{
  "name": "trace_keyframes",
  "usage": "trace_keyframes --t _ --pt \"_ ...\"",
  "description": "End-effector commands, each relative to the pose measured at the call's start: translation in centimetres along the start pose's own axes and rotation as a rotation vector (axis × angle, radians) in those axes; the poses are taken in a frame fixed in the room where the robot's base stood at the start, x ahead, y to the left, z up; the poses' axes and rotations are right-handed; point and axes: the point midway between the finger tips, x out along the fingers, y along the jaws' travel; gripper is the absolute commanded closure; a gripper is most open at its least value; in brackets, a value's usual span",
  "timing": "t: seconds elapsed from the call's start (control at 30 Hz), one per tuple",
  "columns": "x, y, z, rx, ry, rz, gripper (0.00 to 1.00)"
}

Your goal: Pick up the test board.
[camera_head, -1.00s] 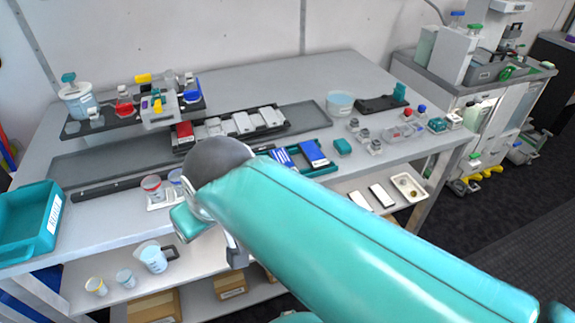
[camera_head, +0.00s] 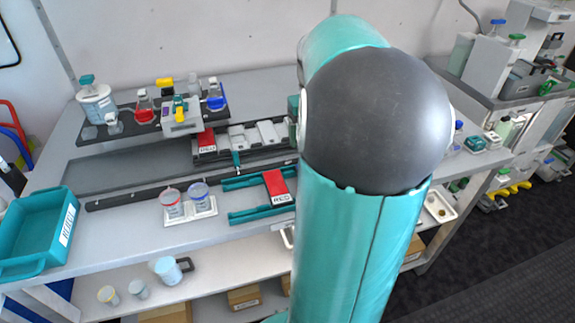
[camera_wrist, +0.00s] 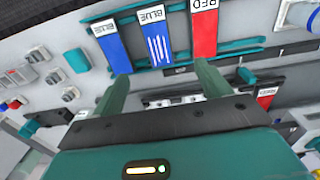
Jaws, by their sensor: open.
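No board is plainly marked as the test board. In the wrist view, a plain blue board (camera_wrist: 115,48), a blue board with white stripes (camera_wrist: 157,42) and a red board (camera_wrist: 203,32) stand side by side in a teal rack (camera_wrist: 240,44). In the head view, the red board (camera_head: 276,186) shows in the teal rack (camera_head: 250,216); my arm hides the blue ones. My gripper (camera_wrist: 163,72) is open and empty, its fingers pointing towards the boards. I cannot tell whether they touch anything.
Another red board (camera_head: 206,141) sits in a grey rack (camera_head: 222,155) behind. A holder with two cups (camera_head: 187,205) stands left of the teal rack. A teal tray (camera_head: 38,238) is at the table's left end. Small parts (camera_wrist: 45,70) lie left in the wrist view.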

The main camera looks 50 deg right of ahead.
Motion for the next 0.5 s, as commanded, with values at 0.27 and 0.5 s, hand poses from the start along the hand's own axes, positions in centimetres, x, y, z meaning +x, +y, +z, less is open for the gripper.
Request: trace_keyframes --t 0.27,0.5 --pt "3.3 0.9 0.2 0.01 -0.008 -0.009 0.24" --pt "7.7 0.6 0.1 0.006 -0.008 -0.008 0.24"
